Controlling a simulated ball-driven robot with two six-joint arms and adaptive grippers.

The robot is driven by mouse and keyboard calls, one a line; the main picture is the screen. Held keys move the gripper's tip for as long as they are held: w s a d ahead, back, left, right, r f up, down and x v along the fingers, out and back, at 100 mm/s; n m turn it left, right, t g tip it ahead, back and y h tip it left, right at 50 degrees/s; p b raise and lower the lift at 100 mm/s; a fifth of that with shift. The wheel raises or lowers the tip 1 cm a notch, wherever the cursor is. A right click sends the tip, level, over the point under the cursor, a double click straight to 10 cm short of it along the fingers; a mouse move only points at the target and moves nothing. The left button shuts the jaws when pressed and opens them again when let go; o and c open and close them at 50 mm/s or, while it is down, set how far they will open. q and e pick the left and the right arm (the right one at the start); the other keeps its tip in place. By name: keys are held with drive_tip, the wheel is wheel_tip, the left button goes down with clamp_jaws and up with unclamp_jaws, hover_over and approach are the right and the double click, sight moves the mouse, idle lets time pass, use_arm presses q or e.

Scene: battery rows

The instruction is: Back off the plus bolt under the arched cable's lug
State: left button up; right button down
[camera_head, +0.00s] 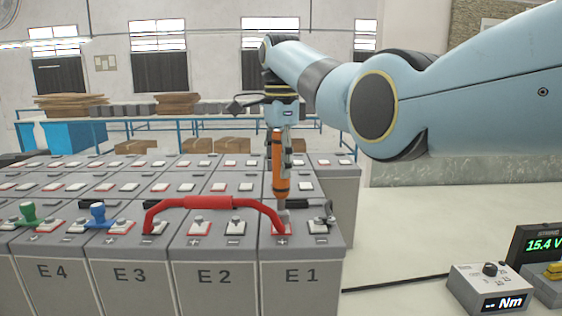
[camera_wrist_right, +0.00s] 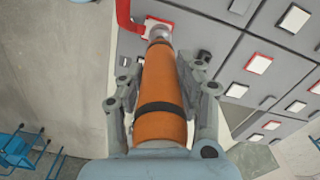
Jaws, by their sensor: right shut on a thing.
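My right gripper (camera_head: 281,150) is shut on an orange driver-like tool (camera_head: 281,176) with a dark band, held upright over battery E1 (camera_head: 301,275). The tool also fills the middle of the right wrist view (camera_wrist_right: 163,95), between the gripper's fingers (camera_wrist_right: 158,75). Its grey tip reaches down to the red-framed plus terminal (camera_head: 272,229) of E1, at the right end of the red arched cable (camera_head: 212,202). The tip, lug and gripper crowd together, so the bolt is hidden. The cable's other end is on E3 (camera_head: 130,275). My left gripper is out of view.
A black clamp-like piece (camera_head: 325,219) sits by E1's other terminal. Green (camera_head: 29,212) and blue (camera_head: 97,214) pieces stand on terminals at left. A torque box marked Nm (camera_head: 492,290) and a 15.4 V meter (camera_head: 541,244) are at right.

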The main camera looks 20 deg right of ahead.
drive_tip(key=shift+s+f, duration=0.15)
drive_tip(key=shift+f, duration=0.15)
idle(1.2)
drive_tip(key=shift+r, duration=0.35)
idle(1.1)
